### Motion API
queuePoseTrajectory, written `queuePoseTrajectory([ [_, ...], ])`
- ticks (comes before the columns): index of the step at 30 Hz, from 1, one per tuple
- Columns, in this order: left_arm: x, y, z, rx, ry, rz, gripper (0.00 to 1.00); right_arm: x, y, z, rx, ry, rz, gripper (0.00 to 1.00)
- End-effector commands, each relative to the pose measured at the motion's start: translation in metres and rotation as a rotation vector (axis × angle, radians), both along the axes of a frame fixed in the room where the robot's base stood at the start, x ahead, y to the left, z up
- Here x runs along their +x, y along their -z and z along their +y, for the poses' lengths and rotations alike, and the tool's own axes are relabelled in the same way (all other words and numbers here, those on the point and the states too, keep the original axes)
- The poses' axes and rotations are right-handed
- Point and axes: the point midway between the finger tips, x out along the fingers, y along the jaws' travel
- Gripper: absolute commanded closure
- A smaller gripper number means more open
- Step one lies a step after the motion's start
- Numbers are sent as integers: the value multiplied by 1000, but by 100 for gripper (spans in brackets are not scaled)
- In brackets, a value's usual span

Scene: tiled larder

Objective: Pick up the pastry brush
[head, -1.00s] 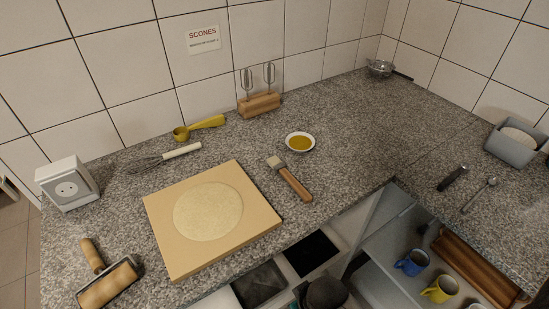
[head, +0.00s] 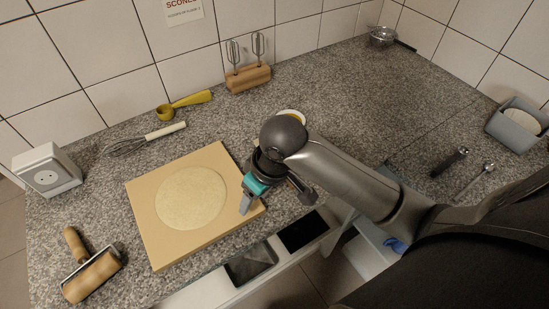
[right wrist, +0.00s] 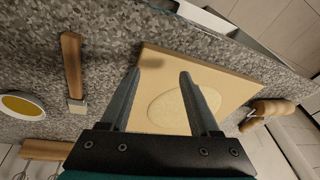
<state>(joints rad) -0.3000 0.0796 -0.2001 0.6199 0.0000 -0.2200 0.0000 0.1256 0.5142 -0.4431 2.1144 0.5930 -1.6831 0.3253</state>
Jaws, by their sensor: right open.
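The pastry brush (right wrist: 72,65), with a brown wooden handle and pale bristles, lies on the speckled counter left of my gripper in the right wrist view. In the head view it is hidden behind my right arm. My right gripper (head: 246,200) is open and empty over the right edge of the pastry board (head: 165,245). In the right wrist view its two fingers (right wrist: 160,75) are spread, with the board beyond them and the brush off to their left, not between them. My left gripper is not in view.
A small bowl of yellow liquid (right wrist: 22,106) stands near the bristles. A whisk (head: 145,138), yellow scoop (head: 185,105), wooden beater stand (head: 248,78) and rolling pin (head: 92,277) lie around the board. The back right counter is mostly clear.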

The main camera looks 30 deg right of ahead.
Motion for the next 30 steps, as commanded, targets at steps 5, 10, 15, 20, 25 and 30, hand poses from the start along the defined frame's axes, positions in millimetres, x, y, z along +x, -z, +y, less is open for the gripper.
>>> queuePoseTrajectory([
  [5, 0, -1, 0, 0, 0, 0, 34, 30, -28, -33, -67, 36, 63, 38],
  [10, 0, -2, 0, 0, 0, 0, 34, 49, -60, -71, -123, 123, 131, 38],
  [15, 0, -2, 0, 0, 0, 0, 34, 59, -89, -102, -154, 217, 182, 38],
  [20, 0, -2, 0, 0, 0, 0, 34, 61, -102, -115, -162, 263, 206, 38],
  [25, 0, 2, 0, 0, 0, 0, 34, 60, -85, -117, -162, 269, 214, 38],
  [30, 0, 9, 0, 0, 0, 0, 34, 59, -47, -116, -163, 269, 215, 38],
])
